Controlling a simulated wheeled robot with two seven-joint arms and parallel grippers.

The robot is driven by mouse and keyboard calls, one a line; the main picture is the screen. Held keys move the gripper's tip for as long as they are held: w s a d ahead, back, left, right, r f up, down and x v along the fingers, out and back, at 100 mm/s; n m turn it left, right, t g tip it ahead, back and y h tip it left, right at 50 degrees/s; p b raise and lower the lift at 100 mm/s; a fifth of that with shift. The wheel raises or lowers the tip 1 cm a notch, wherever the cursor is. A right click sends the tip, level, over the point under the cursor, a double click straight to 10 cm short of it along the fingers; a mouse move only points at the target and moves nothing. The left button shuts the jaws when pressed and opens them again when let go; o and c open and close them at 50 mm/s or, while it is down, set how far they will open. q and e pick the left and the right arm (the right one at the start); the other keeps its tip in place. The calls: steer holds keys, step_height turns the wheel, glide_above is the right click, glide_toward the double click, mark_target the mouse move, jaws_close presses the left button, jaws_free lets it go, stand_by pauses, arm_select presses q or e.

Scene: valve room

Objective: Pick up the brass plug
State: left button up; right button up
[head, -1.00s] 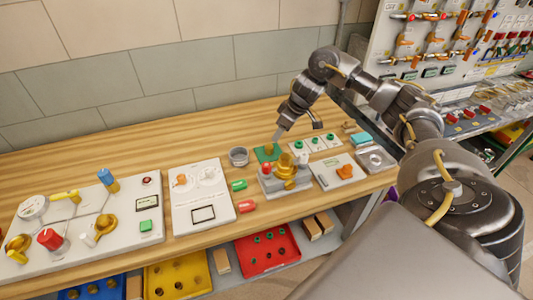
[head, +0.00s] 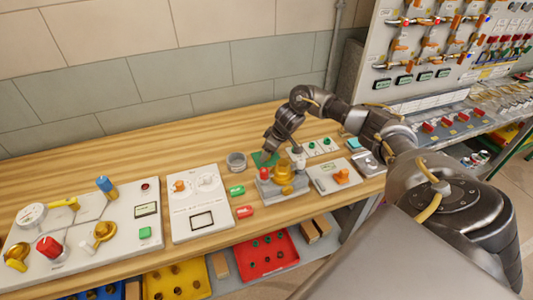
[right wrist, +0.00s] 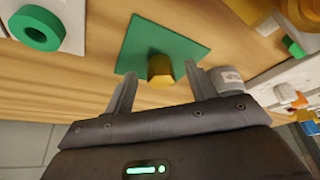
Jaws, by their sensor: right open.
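The brass plug (right wrist: 158,70) shows in the right wrist view as a small six-sided brass piece at the edge of a green square mat (right wrist: 172,40). My right gripper (right wrist: 160,74) is open, with one finger on each side of the plug. I see a gap on both sides and cannot tell any touch. In the head view the right gripper (head: 266,149) is low over the green mat (head: 260,161) and hides the plug. My left gripper is not in view.
A brass valve on a grey block (head: 284,190) stands just in front of the mat. A grey cylinder (right wrist: 226,77) is close beside the right finger. A green ring (right wrist: 36,30) lies on a white plate nearby. Bare wood extends behind.

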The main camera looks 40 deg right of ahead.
steer(key=shift+w+f, duration=0.1)
steer(key=shift+f, duration=0.2)
steer(key=shift+c, duration=0.5)
steer(key=shift+r, duration=0.1)
steer(key=c, duration=1.1)
